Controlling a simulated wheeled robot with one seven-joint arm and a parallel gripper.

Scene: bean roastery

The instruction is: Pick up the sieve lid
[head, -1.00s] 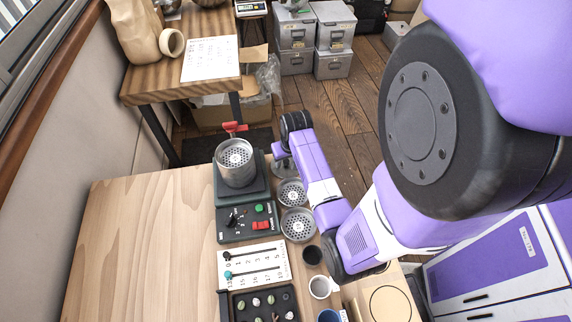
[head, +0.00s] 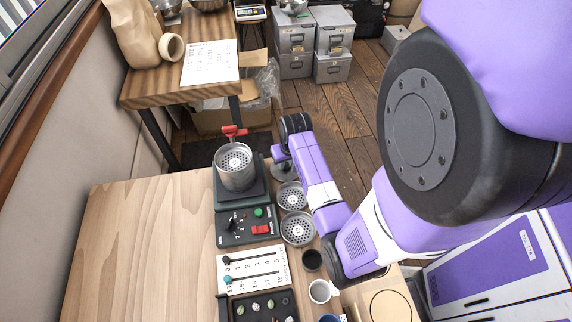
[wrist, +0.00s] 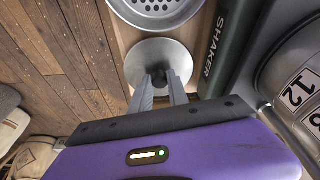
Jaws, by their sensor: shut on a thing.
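The sieve lid (wrist: 150,52) is a round grey metal disc with a dark knob. In the wrist view my gripper (wrist: 161,80) has its two fingers on either side of the knob, shut on it. In the head view the lid (head: 281,173) shows only in part at the table's far edge, under my purple wrist. From these views I cannot tell whether the lid touches the table.
A shaker (head: 240,192) with stacked sieves (head: 235,168) and a red clamp stands left of the lid. Two perforated sieves (head: 291,195) (head: 298,229) lie nearer. A cup (head: 320,291) stands nearer still. The table's left part is clear.

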